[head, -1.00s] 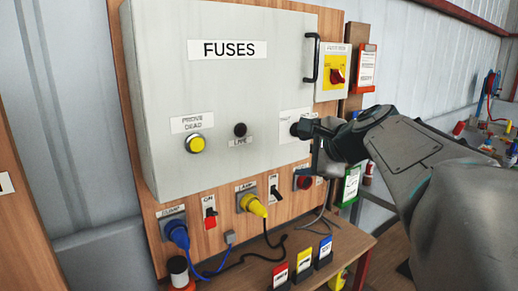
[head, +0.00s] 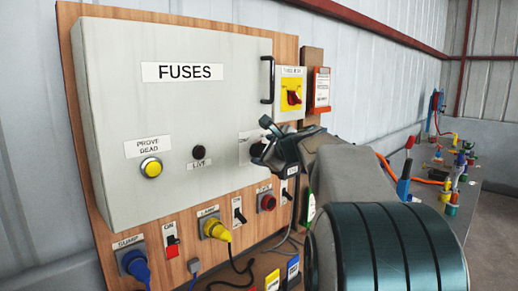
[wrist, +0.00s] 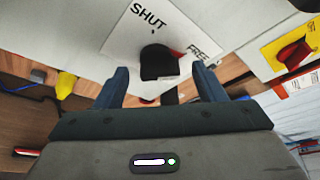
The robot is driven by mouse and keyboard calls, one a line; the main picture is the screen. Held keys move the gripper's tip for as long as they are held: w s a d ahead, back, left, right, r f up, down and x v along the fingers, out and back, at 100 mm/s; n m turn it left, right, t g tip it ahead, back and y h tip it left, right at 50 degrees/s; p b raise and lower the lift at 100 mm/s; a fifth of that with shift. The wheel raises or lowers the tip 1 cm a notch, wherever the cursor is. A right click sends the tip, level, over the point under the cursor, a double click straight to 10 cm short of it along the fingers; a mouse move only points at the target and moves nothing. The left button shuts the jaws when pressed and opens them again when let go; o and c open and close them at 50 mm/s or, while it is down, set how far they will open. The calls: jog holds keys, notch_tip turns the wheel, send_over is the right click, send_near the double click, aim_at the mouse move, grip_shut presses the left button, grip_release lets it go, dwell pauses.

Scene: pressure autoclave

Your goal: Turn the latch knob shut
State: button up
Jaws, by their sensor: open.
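The latch knob (wrist: 158,62) is a dark knob on the lower right of the grey fuse box door (head: 200,110). Its white plate (wrist: 185,42) reads SHUT at upper left and FREE at right in the wrist view. A small red mark shows at the knob's right side, toward FREE. My gripper (wrist: 164,80) is open, with one finger to each side of the knob in that view. I cannot tell whether the fingers touch it. In the head view my gripper (head: 264,142) is at the knob (head: 257,149) and partly covers it and its plate.
A red and yellow isolator switch (head: 292,92) and a black door handle (head: 267,80) are up and to the right. Below are a yellow plug (head: 216,229), a blue plug (head: 135,265) and a red round knob (head: 267,202). A cluttered bench (head: 435,175) stands at right.

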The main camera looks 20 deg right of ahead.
jog(key=shift+x, duration=0.95)
jog(key=c, duration=1)
jog(key=shift+o, duration=0.3)
